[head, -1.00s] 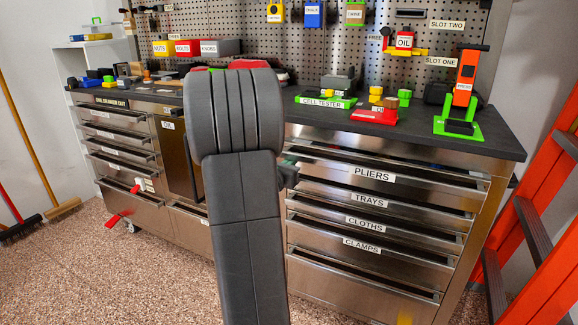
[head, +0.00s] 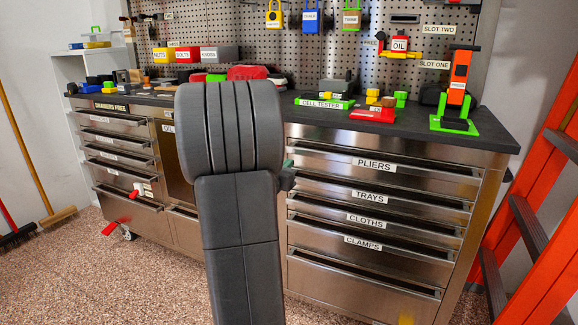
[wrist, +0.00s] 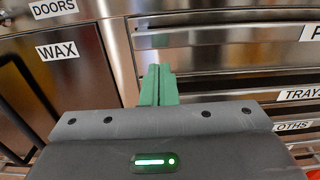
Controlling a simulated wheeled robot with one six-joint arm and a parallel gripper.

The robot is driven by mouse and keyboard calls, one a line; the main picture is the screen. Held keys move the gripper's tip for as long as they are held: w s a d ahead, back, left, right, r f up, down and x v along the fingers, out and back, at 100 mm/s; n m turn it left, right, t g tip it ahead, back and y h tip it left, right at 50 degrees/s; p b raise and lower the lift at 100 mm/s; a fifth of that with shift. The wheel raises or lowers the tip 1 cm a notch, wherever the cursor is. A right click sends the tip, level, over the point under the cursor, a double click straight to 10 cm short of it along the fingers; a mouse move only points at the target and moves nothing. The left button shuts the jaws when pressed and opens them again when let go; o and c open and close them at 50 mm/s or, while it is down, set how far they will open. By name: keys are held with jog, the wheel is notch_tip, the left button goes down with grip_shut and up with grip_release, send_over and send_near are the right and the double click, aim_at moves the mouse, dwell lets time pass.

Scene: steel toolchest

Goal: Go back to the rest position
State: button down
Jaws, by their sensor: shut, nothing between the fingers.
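My gripper shows in the wrist view with its two green fingers (wrist: 158,86) pressed together and nothing between them. The fingertips are close to the steel drawer fronts, by the left end of the drawer labelled PLIERS (head: 373,164); I cannot tell whether they touch. In the head view my dark arm covers the middle of the chest and hides most of the gripper. The PLIERS drawer appears shut or nearly so.
Drawers labelled TRAYS (head: 369,196), CLOTHS (head: 366,220) and CLAMPS (head: 362,242) lie below. The worktop (head: 470,134) carries a cell tester (head: 325,103) and a green-and-orange stand (head: 457,95). An orange ladder (head: 545,215) stands right. The speckled floor in front is open.

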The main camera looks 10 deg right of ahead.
jog(key=v, duration=0.7)
jog(key=shift+s+a+p, duration=0.15)
jog(key=shift+s+p, duration=0.1)
jog(key=shift+p, duration=0.05)
jog(key=shift+w, duration=0.1)
